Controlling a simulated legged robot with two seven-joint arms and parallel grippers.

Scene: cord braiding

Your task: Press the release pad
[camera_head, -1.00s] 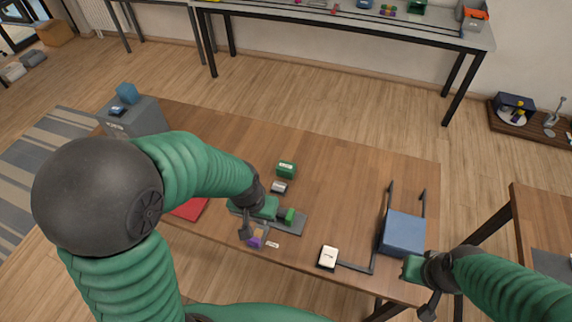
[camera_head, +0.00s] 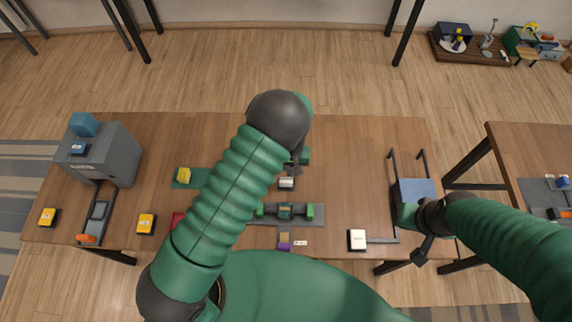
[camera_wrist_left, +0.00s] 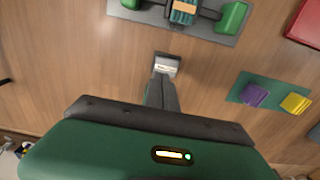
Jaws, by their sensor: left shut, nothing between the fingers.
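A small grey pad with a white label (camera_head: 286,183) sits on the table just behind the braiding fixture (camera_head: 284,211); the label is too small to read. It also shows in the left wrist view (camera_wrist_left: 166,65). My left gripper (camera_head: 296,167) is just behind this pad, pointing down. In the left wrist view its dark fingers (camera_wrist_left: 161,92) are together and empty, with their tips close to the pad's edge; I cannot tell if they touch it. My right gripper (camera_head: 420,252) is by the blue box (camera_head: 416,190) at the right; its jaw opening is unclear.
A white pad (camera_head: 357,240) joins a dark bar at the front right. A grey machine (camera_head: 110,155) and yellow pads (camera_head: 147,223) stand at the left. Bare table lies right of the fixture.

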